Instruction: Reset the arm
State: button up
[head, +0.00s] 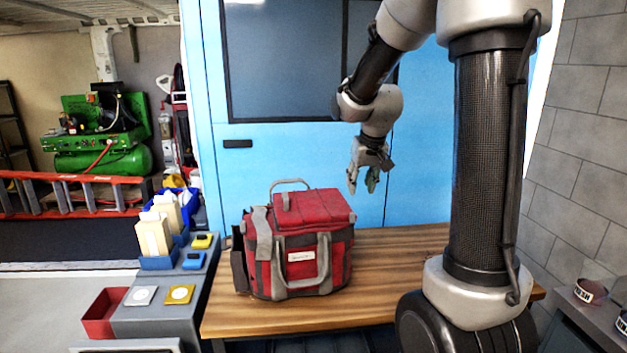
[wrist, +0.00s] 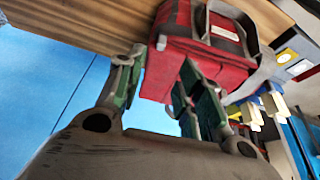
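My gripper (head: 363,178) hangs above the table, just right of and above the red bag, in front of the blue door. In the wrist view my gripper (wrist: 165,85) shows its two fingers spread apart with nothing held between them. The red bag (head: 335,262) with grey straps and a top handle stands closed and upright on the wooden table. It also shows in the wrist view (wrist: 178,62), beyond the fingers and apart from them as far as I can tell.
The wooden table (head: 385,300) is bare right of the bag. A blue door (head: 270,155) stands behind. A block wall (head: 585,150) bounds the right.

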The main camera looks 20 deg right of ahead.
jog(key=s+a+r, duration=0.2)
jog(key=s, duration=0.6)
jog(key=s+a+r+n, duration=0.1)
jog(key=s+a+r, duration=0.1)
jog(key=s, duration=0.7)
jog(key=s+a+r+n, duration=0.1)
jog(key=s+a+r, duration=0.1)
jog(key=s, duration=0.7)
jog(key=shift+s+a+r+y, duration=0.25)
jog(key=shift+a+y, duration=0.1)
jog(key=shift+y, duration=0.05)
jog(key=shift+c, duration=0.5)
